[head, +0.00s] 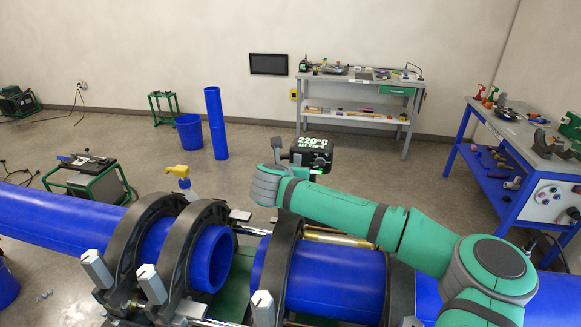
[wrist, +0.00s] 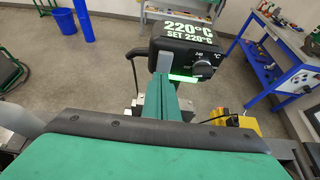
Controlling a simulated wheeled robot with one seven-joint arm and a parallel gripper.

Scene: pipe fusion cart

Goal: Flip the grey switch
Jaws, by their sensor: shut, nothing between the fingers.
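A black heater control box (head: 311,152) stands beyond the pipe cart in the head view, its top reading 220°C, SET 220°C. It also shows in the wrist view (wrist: 185,45), with a round dark knob (wrist: 203,69) and a lit green strip (wrist: 184,78) on its near face. I cannot make out a grey switch clearly; the lower left of that face is behind my fingers. My gripper (wrist: 164,82) is shut and empty, its green fingers reaching up to the box's near face. I cannot tell whether they touch it.
Blue pipes (head: 318,277) lie in black clamps (head: 200,250) on the cart in front. A yellow-capped bottle (head: 180,175) stands by the left clamps. A blue-framed workbench (head: 540,150) is at right, a grey bench (head: 358,85) at the back wall. Open floor lies between.

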